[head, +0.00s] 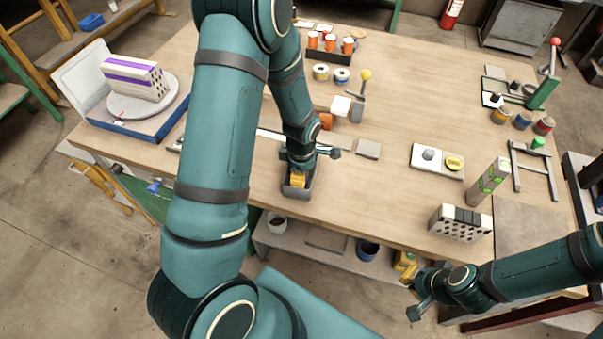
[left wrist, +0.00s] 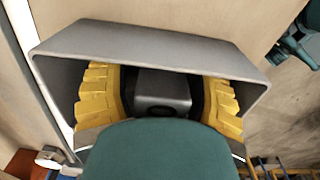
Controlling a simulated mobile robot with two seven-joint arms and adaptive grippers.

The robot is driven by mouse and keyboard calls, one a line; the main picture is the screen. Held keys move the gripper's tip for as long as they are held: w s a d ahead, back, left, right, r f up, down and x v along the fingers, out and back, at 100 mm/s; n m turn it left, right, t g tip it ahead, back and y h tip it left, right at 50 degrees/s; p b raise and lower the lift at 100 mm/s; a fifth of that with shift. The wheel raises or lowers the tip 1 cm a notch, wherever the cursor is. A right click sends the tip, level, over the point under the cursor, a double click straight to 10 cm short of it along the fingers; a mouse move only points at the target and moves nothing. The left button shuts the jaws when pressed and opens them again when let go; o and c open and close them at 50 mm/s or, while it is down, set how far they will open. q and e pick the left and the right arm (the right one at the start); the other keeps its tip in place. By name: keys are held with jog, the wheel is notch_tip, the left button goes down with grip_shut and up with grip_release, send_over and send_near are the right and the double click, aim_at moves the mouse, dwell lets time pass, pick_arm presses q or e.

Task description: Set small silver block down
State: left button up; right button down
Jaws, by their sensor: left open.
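The small silver block (left wrist: 163,88) shows in the left wrist view inside a grey open-topped tray (left wrist: 150,45). The tray also shows in the head view (head: 296,192), near the table's front edge. My left gripper (head: 298,180) reaches down into the tray. Its yellow fingers (left wrist: 163,98) are open, one on each side of the block. I cannot tell whether either finger still touches it. In the head view the block is hidden by my gripper. My right gripper (head: 405,265) is off the table's front edge, and its opening is unclear.
A flat grey plate (head: 368,149) lies right of the tray. A yellow-knobbed stand (head: 361,95) is behind it. A white board (head: 437,160) and a perforated brick (head: 460,222) are further right. A turntable with a striped brick (head: 137,78) stands left. The middle of the table is largely clear.

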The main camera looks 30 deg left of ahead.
pick_arm(q)
jog(key=shift+r, duration=0.2)
notch_tip(320, 180, up, 12)
jog(key=p, duration=0.2)
jog(key=shift+p, duration=0.3)
pick_arm(e)
jog(key=r, duration=0.1)
jog(key=w+r, duration=0.1)
jog(key=shift+d+r, duration=0.1)
jog(key=shift+r, duration=0.2)
